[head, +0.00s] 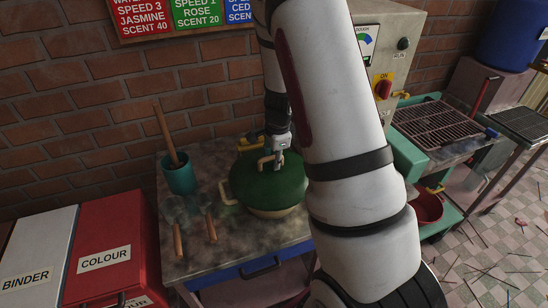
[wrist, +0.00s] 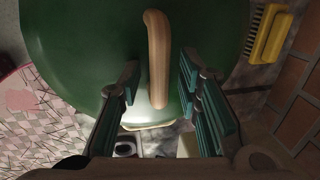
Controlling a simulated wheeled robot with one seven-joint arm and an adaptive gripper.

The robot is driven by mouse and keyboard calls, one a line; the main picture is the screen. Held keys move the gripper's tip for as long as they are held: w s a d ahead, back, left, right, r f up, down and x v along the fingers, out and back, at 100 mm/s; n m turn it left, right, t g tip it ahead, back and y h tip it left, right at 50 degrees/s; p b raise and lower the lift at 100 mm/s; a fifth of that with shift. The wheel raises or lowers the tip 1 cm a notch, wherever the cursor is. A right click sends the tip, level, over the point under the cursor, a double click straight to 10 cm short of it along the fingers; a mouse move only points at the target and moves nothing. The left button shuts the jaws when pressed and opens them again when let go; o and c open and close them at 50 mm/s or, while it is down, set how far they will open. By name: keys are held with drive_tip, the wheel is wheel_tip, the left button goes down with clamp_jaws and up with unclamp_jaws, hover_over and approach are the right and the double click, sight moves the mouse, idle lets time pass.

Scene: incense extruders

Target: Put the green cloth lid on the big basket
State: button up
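The green cloth lid (head: 262,188) is a dark green dome with a tan loop handle (head: 264,163). It lies over the big basket (head: 275,212), whose pale rim and a side handle (head: 228,191) show below it. Whether the lid is fully seated cannot be told. My gripper (head: 279,158) is down at the lid's handle. In the wrist view the green lid (wrist: 75,40) fills the upper part. The tan handle (wrist: 157,60) runs between the two fingers of my gripper (wrist: 157,95), with a gap on each side. The gripper is open.
A teal pot (head: 179,178) with a wooden stick stands left on the metal table (head: 200,258). Two wooden-handled tools (head: 194,228) lie in front of it. A yellow item (head: 250,143) is behind the lid. A control box (head: 385,60) and brick wall are behind.

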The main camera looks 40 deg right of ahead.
sight(276, 172)
drive_tip(key=shift+r, duration=0.1)
wheel_tip(276, 172, up, 12)
drive_tip(key=s, duration=0.2)
drive_tip(key=s+a+r+n+t+y, duration=0.2)
drive_tip(key=s+a+r+n, duration=0.5)
drive_tip(key=a+r+n, duration=0.45)
drive_tip(key=s+a+r+n, duration=0.3)
drive_tip(key=s+a+n, duration=0.1)
drive_tip(key=s+n, duration=0.1)
drive_tip(key=s+a+r+n+t+h, duration=0.1)
drive_tip(key=s+a+r+n, duration=0.2)
drive_tip(key=s, duration=0.5)
drive_tip(key=shift+s+a+n, duration=0.2)
drive_tip(key=shift+a+n, duration=0.25)
drive_tip(key=shift+n, duration=0.4)
